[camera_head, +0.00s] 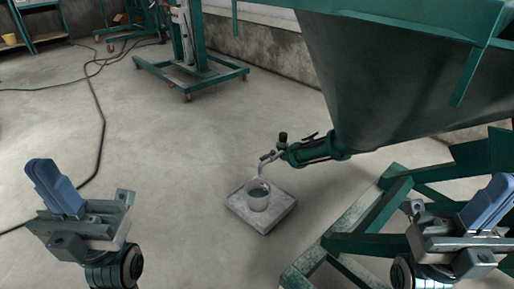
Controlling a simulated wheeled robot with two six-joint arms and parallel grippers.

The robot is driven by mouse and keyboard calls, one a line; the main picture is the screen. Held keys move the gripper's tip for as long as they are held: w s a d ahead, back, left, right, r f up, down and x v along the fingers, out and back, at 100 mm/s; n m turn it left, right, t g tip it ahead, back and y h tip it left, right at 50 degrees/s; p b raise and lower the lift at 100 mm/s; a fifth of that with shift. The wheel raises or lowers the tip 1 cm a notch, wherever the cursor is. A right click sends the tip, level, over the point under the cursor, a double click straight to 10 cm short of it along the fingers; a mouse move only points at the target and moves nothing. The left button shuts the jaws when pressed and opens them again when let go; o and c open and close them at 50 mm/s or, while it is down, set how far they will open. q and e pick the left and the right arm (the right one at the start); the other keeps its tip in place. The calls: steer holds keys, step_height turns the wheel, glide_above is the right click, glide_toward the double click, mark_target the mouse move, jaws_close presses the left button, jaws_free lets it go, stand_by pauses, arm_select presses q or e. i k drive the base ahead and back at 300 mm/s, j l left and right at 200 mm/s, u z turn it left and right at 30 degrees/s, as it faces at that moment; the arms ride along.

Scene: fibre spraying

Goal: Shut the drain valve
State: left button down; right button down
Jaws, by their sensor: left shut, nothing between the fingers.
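The drain valve (315,149) is a green pipe fitting low on the side of the large green hopper (385,75). It carries a small dark knob (283,137) and a dark lever-like part on top. Whether liquid is running is too small to tell. My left gripper (40,172) is shut and empty at the lower left, well apart from the valve. My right gripper (503,187) is at the right edge, also apart from it; its fingers are partly cut off.
Green frame beams (372,215) lie between the valve and my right gripper. A green wheeled stand (195,70) is at the back. A dark cable (102,125) runs along the left. The middle floor is clear.

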mark_target(268, 156)
steer(key=z, duration=0.25)
steer(key=i+j+z, duration=0.15)
steer(key=z, duration=0.25)
steer(key=i+j+z, duration=0.1)
steer(key=j+z, duration=0.25)
steer(key=i+j+z, duration=0.1)
steer(key=j+z, duration=0.95)
steer(key=j, duration=2.05)
steer(key=k, duration=0.05)
